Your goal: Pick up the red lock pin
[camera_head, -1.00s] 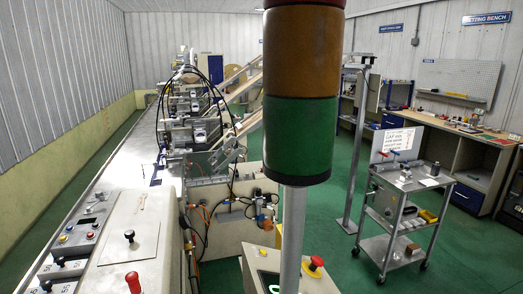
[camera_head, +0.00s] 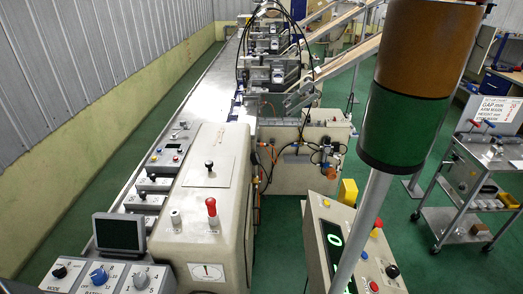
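I cannot tell for sure which red item is the lock pin. A red-topped knob (camera_head: 211,207) stands upright on the beige machine housing (camera_head: 205,165), near a small silver fitting. A small red-ended piece (camera_head: 473,123) and a blue-ended one (camera_head: 490,123) show on top of the metal cart (camera_head: 466,184) at the right edge, in front of a white sign (camera_head: 494,109). They are too small to make out well. Neither of my grippers is in view.
A signal tower with amber and green sections (camera_head: 407,115) stands close by on a pole. A control box (camera_head: 345,240) with a green display is at its foot. Dials and a small screen (camera_head: 119,233) are at lower left.

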